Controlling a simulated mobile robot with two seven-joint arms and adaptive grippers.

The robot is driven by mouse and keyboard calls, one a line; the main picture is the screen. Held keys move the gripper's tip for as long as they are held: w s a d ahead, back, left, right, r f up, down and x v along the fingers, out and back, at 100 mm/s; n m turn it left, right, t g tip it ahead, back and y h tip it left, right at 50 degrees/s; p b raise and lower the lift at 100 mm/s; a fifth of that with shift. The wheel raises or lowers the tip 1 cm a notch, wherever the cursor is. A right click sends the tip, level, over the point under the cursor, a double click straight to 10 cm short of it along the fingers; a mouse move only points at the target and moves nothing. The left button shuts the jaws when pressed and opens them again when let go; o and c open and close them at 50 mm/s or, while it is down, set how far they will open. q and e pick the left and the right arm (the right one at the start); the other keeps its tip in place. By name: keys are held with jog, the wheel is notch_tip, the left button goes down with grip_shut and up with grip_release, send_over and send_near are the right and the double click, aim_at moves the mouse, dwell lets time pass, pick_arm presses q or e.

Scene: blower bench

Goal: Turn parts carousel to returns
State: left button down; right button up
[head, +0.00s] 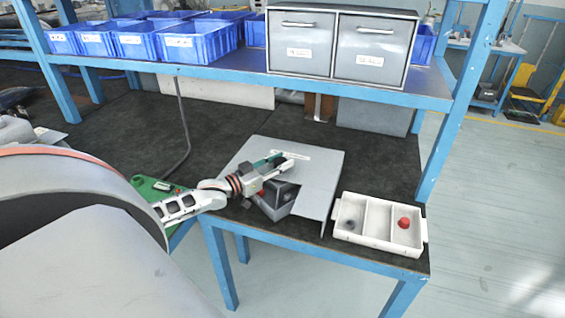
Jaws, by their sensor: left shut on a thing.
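My left gripper (273,163) reaches in from the left over a grey plate (318,171) on the dark bench top. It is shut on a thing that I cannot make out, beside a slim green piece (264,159). A white label strip (291,153) lies just past the fingertips. A dark grey box-shaped part (279,203) shows below the gripper at the plate's near edge. I cannot tell which of these belongs to the parts carousel, and no "returns" mark is readable. My right gripper is not in view.
A white divided tray (376,243) at the front right holds a red piece (404,223) and a small grey piece (351,225). Blue bins (176,46) and a grey drawer cabinet (341,41) stand on the shelf above. The back of the bench is mostly clear.

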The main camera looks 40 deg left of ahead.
pick_arm(q)
jog(key=shift+r, duration=0.15)
jog(key=c, duration=1.5)
grip_release()
jog(key=shift+o, duration=0.2)
notch_tip(320, 180, up, 10)
jog(key=shift+f, duration=0.1)
